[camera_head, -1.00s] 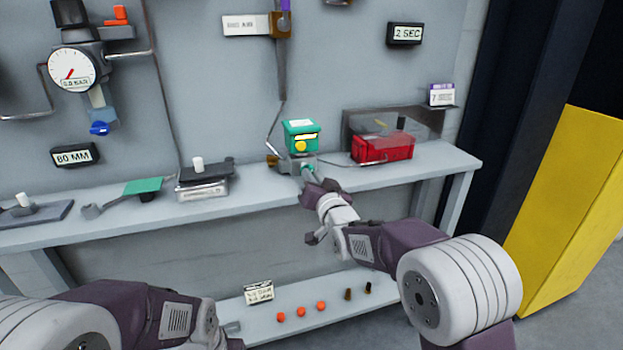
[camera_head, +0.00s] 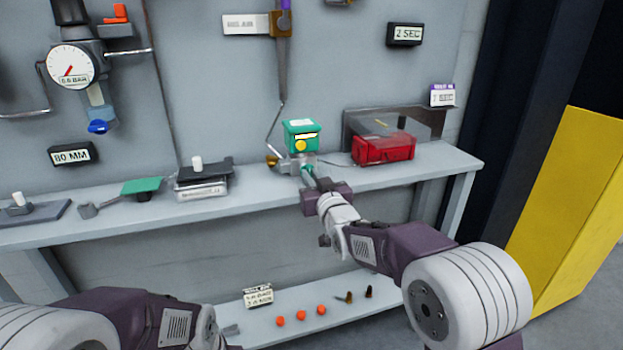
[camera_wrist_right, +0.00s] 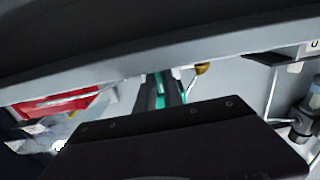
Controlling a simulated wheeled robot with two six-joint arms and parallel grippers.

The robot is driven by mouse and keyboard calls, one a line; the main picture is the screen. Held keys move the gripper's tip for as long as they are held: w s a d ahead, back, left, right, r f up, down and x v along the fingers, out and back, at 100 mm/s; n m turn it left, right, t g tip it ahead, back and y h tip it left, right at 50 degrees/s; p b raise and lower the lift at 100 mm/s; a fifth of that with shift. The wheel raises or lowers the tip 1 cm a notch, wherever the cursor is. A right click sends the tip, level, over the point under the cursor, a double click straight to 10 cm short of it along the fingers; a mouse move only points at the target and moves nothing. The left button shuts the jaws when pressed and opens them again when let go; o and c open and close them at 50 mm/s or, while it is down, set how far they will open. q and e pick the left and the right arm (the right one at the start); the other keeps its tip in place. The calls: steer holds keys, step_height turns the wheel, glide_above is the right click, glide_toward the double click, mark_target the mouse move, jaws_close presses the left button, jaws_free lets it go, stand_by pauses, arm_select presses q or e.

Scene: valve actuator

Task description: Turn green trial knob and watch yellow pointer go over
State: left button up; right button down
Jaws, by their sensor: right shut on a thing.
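The green valve actuator box (camera_head: 290,131) stands on the bench shelf against the panel, with a yellow round mark (camera_head: 300,145) and a pale strip on its front. The yellow pointer's exact angle is too small to read. Below the box, my right gripper (camera_head: 308,177) is shut on the green trial knob (camera_head: 307,169), which the fingers mostly hide. In the right wrist view, green shows between and beside the two dark fingers of the gripper (camera_wrist_right: 166,92). Part of my left arm's end (camera_head: 230,330) shows low in the head view, its jaws unclear.
A red box (camera_head: 383,150) under a clear cover stands right of the actuator. A scale-like block (camera_head: 202,186) and a green plate (camera_head: 142,187) lie left on the shelf. Orange caps (camera_head: 301,315) and dark fittings lie on the lower shelf. A bent pipe (camera_head: 275,128) runs beside the actuator.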

steer(key=c, duration=1.7)
jaws_free()
steer(key=shift+c, duration=0.2)
steer(key=v, duration=0.9)
